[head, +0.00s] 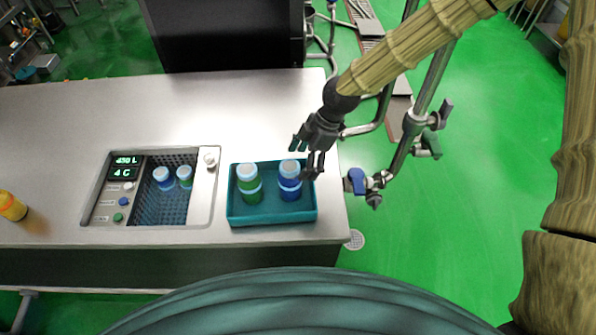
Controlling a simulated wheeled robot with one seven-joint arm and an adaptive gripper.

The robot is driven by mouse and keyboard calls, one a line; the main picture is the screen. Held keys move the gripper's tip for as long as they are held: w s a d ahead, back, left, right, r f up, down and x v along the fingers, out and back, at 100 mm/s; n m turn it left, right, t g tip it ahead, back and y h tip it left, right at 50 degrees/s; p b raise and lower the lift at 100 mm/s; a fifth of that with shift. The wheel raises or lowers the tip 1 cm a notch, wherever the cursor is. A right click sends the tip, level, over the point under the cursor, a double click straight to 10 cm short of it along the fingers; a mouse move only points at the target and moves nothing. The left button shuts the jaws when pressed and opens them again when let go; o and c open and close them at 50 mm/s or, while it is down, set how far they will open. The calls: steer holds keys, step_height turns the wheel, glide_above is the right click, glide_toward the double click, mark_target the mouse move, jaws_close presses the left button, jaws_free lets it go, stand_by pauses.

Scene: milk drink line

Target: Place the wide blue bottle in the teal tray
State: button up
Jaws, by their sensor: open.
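The teal tray (272,218) sits near the right end of the steel counter. A wide blue bottle (290,185) with a pale cap stands upright inside the tray, on its right side. A green bottle (249,188) with a pale cap stands upright to its left in the same tray. My gripper (304,158) is open, just above and to the right of the blue bottle. I cannot tell whether a finger touches the bottle.
A sunken cooler basket (163,208) left of the tray holds two small bottles (174,178), beside a control panel (122,187). A yellow-orange bottle (11,206) stands at the far left. The middle of the counter (130,110) is clear. Pipes with a blue valve (356,181) stand beyond the right edge.

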steer(key=shift+b+v, duration=0.3)
steer(key=shift+v, duration=1.65)
